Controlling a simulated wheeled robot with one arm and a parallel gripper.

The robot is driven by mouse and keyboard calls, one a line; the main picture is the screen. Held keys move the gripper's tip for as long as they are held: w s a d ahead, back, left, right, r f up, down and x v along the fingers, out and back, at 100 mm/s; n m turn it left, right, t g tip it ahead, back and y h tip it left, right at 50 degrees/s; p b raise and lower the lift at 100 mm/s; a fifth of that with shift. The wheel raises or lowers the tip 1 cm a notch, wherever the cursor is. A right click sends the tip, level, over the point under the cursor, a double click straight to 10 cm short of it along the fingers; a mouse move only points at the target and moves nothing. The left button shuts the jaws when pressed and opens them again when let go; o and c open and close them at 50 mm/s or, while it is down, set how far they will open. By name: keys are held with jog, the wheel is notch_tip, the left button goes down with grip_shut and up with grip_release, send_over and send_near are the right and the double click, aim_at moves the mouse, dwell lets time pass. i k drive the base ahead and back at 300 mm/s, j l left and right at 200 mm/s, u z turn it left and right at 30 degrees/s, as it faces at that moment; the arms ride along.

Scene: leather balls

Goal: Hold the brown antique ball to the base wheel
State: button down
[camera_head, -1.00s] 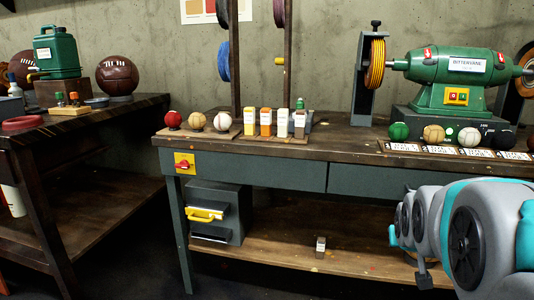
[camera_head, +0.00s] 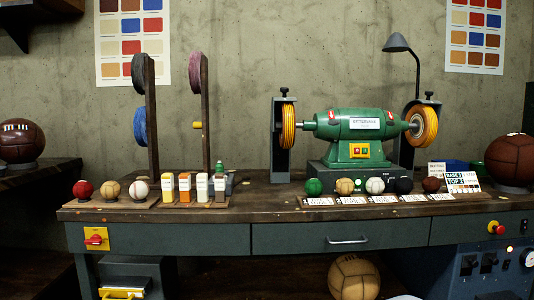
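Several balls could be the brown antique ball. A large dark brown laced ball (camera_head: 22,141) rests at the left edge, and a large reddish-brown ball (camera_head: 510,160) sits at the bench's right end. A small brown ball (camera_head: 431,184) is at the right of the row before the grinder. The green grinder (camera_head: 357,137) carries a yellow-orange wheel on its left (camera_head: 288,124) and another on its right (camera_head: 424,126). I cannot tell which is the base wheel. My gripper is out of view.
Small balls and labelled bottles (camera_head: 193,187) line the bench (camera_head: 225,212) front. Upright posts with wheels (camera_head: 139,126) stand at back left, and a lamp (camera_head: 397,43) at right. A tan ball (camera_head: 354,279) is below. The front strip of the bench top is mostly clear.

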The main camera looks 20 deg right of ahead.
aim_at(431, 185)
jog(key=z, duration=1.45)
